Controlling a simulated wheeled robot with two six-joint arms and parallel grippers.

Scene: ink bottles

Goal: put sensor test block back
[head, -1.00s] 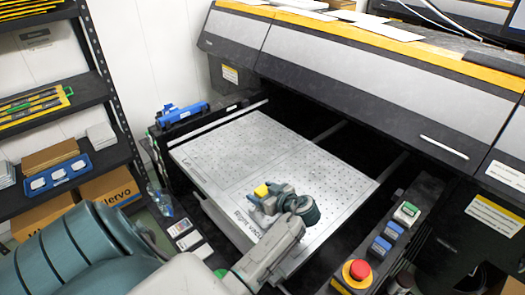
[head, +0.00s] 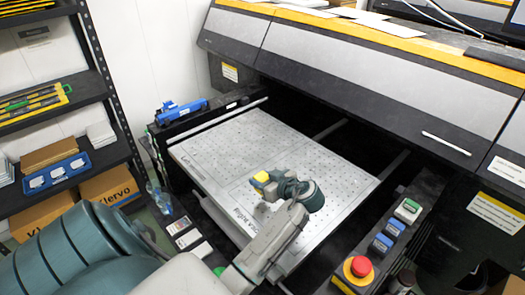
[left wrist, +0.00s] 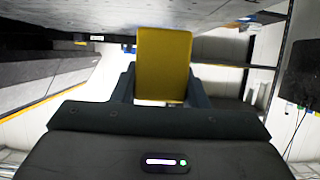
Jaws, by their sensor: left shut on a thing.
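The yellow sensor test block (head: 261,177) is held in my left gripper (head: 264,182), above the perforated grey printer bed (head: 225,148). The left wrist view shows the block (left wrist: 163,64) upright between the two fingers of the left gripper (left wrist: 163,85), which are shut on it. In the head view the gripper hides part of the bed, and I cannot tell how high the block is above it. My right gripper does not show.
The large printer (head: 350,75) stands behind the bed. A blue device (head: 182,110) sits at the bed's far left. A control panel with a red emergency button (head: 357,268) is at right. A dark shelf (head: 65,130) with a blue tray (head: 55,175) stands at left.

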